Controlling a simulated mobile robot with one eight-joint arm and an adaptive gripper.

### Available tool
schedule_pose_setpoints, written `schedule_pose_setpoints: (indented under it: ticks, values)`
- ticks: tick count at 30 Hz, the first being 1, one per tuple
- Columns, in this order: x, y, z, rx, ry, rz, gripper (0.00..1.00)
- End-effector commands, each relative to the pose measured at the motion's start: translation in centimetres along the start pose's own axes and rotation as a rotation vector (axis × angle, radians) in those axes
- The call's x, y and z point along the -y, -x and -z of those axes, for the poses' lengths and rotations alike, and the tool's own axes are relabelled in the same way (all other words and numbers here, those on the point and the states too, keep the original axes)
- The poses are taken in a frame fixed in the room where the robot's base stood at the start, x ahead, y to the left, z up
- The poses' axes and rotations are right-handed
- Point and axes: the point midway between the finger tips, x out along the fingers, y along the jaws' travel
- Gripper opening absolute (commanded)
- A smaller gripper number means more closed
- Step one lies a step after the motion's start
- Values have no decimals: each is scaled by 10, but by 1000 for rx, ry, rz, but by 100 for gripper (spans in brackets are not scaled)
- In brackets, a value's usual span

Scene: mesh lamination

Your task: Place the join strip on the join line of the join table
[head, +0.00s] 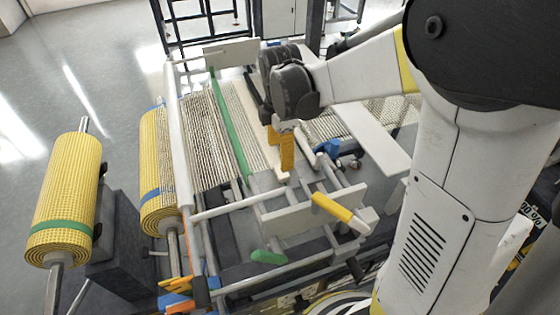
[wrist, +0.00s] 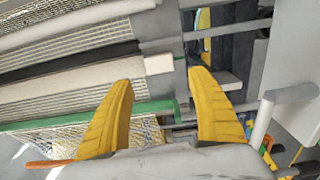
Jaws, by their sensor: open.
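The join table carries beige mesh (head: 205,140), with a long green bar (head: 228,125) across it. A pale cream strip (head: 255,120) lies beside the green bar; it also shows in the wrist view (wrist: 85,88), with its end near my left finger. I cannot tell for certain whether it is the join strip. My gripper (head: 282,170) points down over the table near the strip's front end. In the wrist view my gripper (wrist: 161,78) has its yellow fingers wide apart with nothing held between them. The join line cannot be picked out clearly.
A yellow mesh roll (head: 160,170) sits along the table's left side, and another roll (head: 65,200) stands farther left. Rails and a yellow-ended handle (head: 332,207) lie in front of my gripper. A white panel (head: 370,135) is to its right. Grey floor is open at far left.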

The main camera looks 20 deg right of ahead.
Motion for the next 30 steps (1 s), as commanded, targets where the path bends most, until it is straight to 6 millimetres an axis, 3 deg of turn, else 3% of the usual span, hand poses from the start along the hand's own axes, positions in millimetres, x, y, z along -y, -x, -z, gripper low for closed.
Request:
schedule_pose_setpoints:
  ticks: [3, 11, 14, 21, 27, 30]
  values:
    - [0, 25, 0, 0, 0, 0, 68]
    - [7, 50, 0, -1, -57, -22, 68]
    - [22, 65, 0, -9, -210, -84, 68]
    - [84, 102, 0, -144, -841, -318, 68]
    - [123, 106, 0, -345, -1288, -444, 68]
    - [133, 105, 0, -424, -1421, -471, 68]
